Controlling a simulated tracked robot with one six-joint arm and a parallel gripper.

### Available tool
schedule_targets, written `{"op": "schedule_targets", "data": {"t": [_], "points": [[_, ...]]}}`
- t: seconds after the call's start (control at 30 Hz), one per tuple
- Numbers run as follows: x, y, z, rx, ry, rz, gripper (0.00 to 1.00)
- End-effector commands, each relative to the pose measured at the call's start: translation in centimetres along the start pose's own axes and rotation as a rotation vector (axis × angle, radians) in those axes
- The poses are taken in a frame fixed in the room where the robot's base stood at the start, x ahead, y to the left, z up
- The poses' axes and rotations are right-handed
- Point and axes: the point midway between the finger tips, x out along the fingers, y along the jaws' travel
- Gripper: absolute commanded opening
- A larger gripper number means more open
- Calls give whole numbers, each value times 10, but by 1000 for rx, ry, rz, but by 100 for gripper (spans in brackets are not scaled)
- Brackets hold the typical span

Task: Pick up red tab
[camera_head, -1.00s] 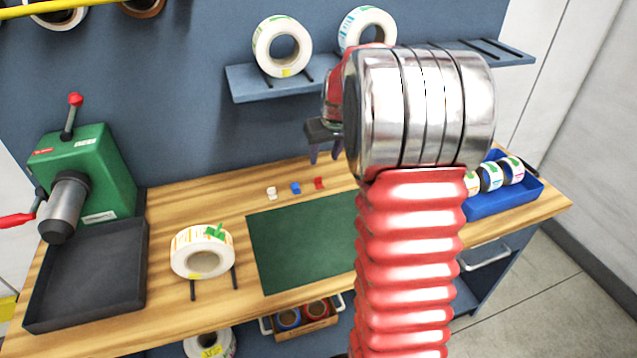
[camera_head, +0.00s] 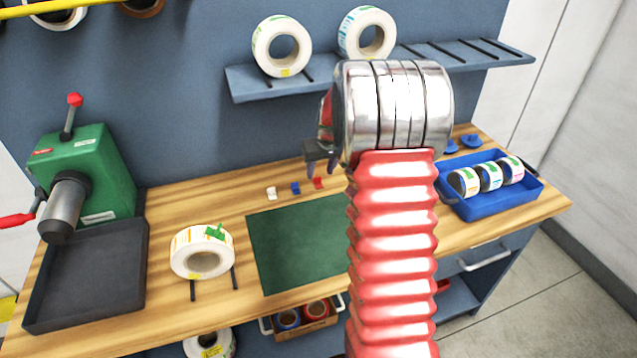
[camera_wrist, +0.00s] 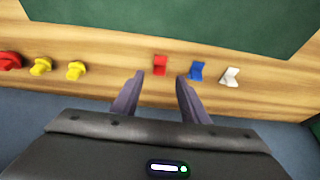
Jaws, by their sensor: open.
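The red tab (camera_head: 319,183) lies on the wooden bench behind the green mat, at the right end of a short row with a blue tab (camera_head: 295,188) and a white tab (camera_head: 271,193).
The blue tab (camera_wrist: 197,71) is close beside the right fingertip, with the white tab (camera_wrist: 230,77) farther right. Yellow pieces (camera_wrist: 76,70) and a red knob-like piece (camera_wrist: 9,61) sit left. The green mat (camera_head: 300,245) is clear. A shelf (camera_head: 250,85) with label rolls is above.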

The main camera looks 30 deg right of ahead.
Motion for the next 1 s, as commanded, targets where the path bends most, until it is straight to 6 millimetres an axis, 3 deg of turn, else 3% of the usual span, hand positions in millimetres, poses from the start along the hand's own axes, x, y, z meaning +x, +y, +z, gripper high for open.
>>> {"op": "schedule_targets", "data": {"t": [0.5,1.0], "points": [[49,0,1,-2,-1,0,41],[52,0,1,-1,0,0,41]]}}
